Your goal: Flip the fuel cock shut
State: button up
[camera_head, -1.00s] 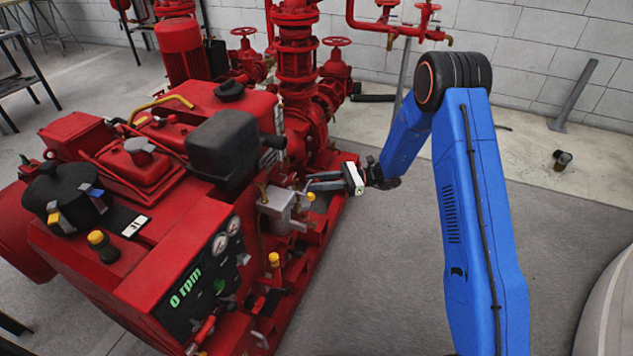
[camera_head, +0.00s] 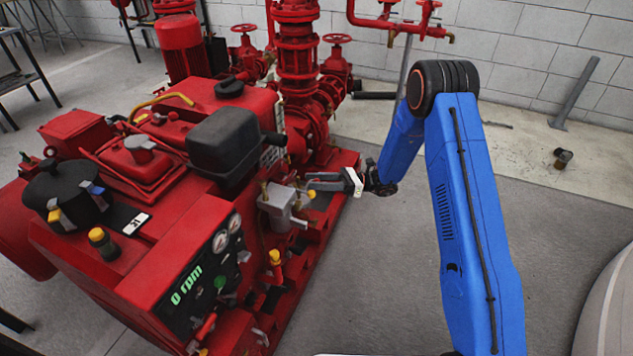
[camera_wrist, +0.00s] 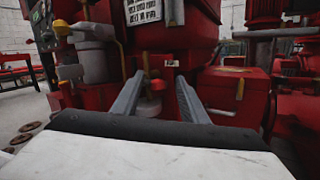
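My gripper (camera_head: 309,183) reaches in from the right to the side of the red engine, near a grey metal box (camera_head: 282,208). In the wrist view my gripper (camera_wrist: 160,84) is open, its two grey fingers spread with nothing clamped. A small fitting with a red knob and a pale lower part (camera_wrist: 150,100) shows between the fingers. It may be the fuel cock, but I cannot tell for sure, nor which way its lever stands. Whether the fingers touch anything is unclear.
The red engine and pump set (camera_head: 110,270) fills the left, with a gauge panel (camera_head: 200,285) reading 0 rpm. A red box (camera_wrist: 232,95) stands right of the fingers in the wrist view. Red pipes (camera_head: 298,50) rise behind.

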jog(key=v, duration=1.7)
jog(key=shift+d, duration=0.2)
jog(key=s+d+r+n+g+h, duration=0.15)
jog(key=s+r+n+h, duration=0.75)
jog(key=s+r, duration=1)
jog(key=s+d+r+n+t+h, duration=0.2)
jog(key=s+d, duration=0.3)
jog(key=s, duration=0.3)
jog(key=s+d+r+n+t+h, duration=0.3)
jog(key=s+d+n+t+h, duration=0.1)
jog(key=s, duration=0.3)
jog(key=s+d+r+n+t+h, duration=0.3)
jog(key=s+d+t+h, duration=0.1)
jog(key=s, duration=0.4)
jog(key=shift+s+d, duration=0.4)
jog(key=shift+d, duration=0.5)
